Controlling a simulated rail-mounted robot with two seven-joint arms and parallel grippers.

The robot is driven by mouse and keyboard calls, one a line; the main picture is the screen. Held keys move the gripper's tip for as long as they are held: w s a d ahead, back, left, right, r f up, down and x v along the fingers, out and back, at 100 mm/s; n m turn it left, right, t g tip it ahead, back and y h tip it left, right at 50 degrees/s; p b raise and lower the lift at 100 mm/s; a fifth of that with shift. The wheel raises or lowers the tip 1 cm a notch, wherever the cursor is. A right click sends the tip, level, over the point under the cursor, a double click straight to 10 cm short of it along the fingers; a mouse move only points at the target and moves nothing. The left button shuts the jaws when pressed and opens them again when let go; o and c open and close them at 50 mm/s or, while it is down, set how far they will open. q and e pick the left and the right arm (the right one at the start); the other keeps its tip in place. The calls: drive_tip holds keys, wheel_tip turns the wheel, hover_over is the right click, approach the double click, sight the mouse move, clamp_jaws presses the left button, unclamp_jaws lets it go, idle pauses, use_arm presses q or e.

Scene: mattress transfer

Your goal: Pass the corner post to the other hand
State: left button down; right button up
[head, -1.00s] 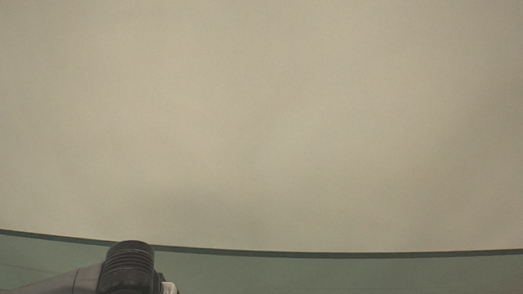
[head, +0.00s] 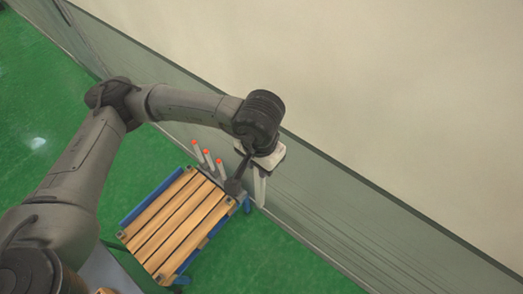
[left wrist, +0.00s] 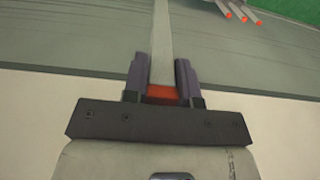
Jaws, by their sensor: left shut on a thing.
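My left gripper (left wrist: 160,78) is shut on a corner post (left wrist: 161,42), a long light-grey bar with a red-orange end. The red end sits between the two dark fingers, close to the palm, and the grey length runs away from the gripper. In the head view the left gripper (head: 262,170) points downward near the wall, beside the far end of a slatted wooden platform. The held post (head: 260,188) shows there as a short pale bar below the gripper. My right gripper is not in view.
Several grey posts with orange tips (head: 208,159) stand at the far end of the slatted platform (head: 170,232), which has blue side rails. A grey-green wall panel (head: 330,205) runs diagonally behind it. The green floor (head: 255,255) in front is clear.

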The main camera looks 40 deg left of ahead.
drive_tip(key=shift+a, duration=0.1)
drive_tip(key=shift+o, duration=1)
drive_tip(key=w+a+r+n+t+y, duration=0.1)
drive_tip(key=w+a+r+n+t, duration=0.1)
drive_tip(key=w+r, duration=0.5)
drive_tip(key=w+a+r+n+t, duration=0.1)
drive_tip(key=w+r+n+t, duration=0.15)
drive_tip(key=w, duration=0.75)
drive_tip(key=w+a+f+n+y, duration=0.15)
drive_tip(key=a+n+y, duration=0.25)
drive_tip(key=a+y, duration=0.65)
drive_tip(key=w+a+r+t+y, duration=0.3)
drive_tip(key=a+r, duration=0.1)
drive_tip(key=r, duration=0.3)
use_arm(q)
drive_tip(key=w+d+r+m, duration=0.2)
drive_tip(key=w+d+m, duration=0.5)
drive_tip(key=d, duration=0.8)
drive_tip(key=shift+w+d, duration=0.25)
drive_tip(key=shift+w, duration=0.85)
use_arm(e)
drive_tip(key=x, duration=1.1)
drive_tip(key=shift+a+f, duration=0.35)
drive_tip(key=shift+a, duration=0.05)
